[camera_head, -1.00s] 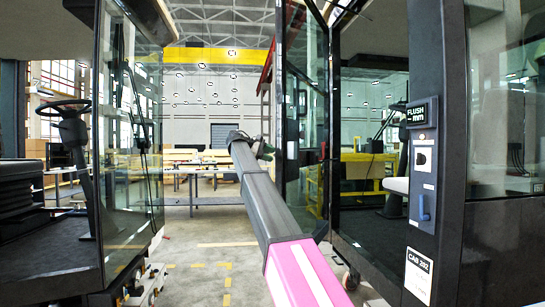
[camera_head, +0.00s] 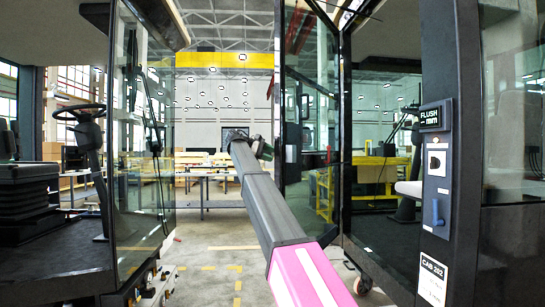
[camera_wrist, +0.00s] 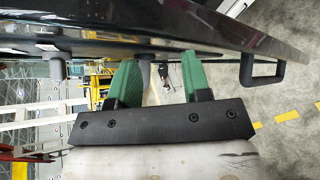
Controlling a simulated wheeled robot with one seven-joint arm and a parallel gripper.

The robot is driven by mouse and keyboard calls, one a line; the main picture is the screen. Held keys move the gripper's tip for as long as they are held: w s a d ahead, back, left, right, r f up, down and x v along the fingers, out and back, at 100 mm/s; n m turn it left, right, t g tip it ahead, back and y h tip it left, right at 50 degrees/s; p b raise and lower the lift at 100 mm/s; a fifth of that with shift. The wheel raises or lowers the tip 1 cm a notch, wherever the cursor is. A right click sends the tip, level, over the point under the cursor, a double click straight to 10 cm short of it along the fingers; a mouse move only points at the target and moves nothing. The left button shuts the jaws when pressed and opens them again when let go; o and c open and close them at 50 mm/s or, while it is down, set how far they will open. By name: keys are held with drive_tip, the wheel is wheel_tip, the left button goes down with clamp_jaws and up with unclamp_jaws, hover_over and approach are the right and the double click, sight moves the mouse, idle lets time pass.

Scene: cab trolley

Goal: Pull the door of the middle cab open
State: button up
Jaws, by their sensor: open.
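The cab on the right carries a label reading CAB 202 (camera_head: 433,277); I cannot tell for certain that it is the middle cab. Its glass door (camera_head: 308,125) stands out from the cab at an angle, with the doorway beside it open. My gripper (camera_head: 255,145) is out at the end of my arm, left of the door's outer edge in the picture. In the wrist view my gripper (camera_wrist: 159,60) has its two green fingers apart and nothing between them. A dark panel (camera_wrist: 150,35) lies beyond the fingertips. A black handle (camera_wrist: 268,75) sits on it, right of the fingers.
Another cab (camera_head: 60,230) with a steering wheel stands on the left. A grey control post (camera_head: 436,160) with a FLUSH display stands at the right doorway. A clear floor aisle with yellow marks (camera_head: 222,268) runs between the cabs. Work tables (camera_head: 205,172) stand far back.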

drive_tip(key=shift+s+a+r, duration=0.15)
drive_tip(key=shift+s+a, duration=0.05)
drive_tip(key=shift+a, duration=0.3)
drive_tip(key=shift+s+a+r, duration=0.15)
drive_tip(key=shift+a, duration=0.35)
